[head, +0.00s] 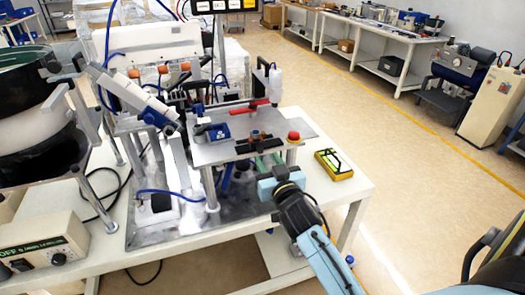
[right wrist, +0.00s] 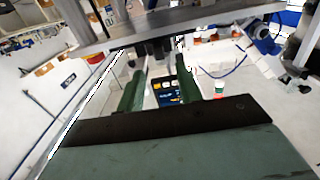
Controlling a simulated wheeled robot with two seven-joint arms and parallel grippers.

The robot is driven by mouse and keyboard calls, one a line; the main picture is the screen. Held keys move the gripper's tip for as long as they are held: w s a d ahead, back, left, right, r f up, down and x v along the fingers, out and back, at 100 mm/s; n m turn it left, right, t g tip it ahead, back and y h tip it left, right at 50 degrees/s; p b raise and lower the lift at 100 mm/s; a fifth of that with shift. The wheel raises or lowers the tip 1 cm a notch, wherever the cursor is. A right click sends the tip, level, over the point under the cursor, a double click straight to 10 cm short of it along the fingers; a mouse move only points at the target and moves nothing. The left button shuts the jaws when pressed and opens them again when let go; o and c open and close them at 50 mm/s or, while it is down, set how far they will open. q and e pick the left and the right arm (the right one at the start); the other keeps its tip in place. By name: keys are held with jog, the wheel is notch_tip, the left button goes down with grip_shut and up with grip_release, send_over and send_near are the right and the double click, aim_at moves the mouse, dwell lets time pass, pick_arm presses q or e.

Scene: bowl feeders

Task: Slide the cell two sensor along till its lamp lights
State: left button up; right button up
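Small dark parts with orange-brown tops (head: 255,136) sit at the front edge of the raised metal plate (head: 225,151); I cannot tell which is the cell two sensor, and no lit lamp is clear. My right gripper (head: 268,162) is in front of and just below this edge, its green fingers pointing at it. In the right wrist view the two fingers (right wrist: 160,76) stand apart with a gap between them. Dark blocks (right wrist: 155,48) hang under the plate's edge (right wrist: 190,24) beyond the fingertips; contact cannot be made out. My left gripper is not in view.
A red button (head: 293,137) stands at the plate's right front corner. A blue block (head: 216,132) and red bar (head: 243,107) are on the plate. A yellow device (head: 334,164) lies on the white table (head: 350,187). A bowl feeder (head: 35,105) stands left. The table's right front is mostly clear.

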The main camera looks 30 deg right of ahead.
aim_at(261, 149)
jog(key=x, duration=0.5)
grip_shut()
dwell(0.3)
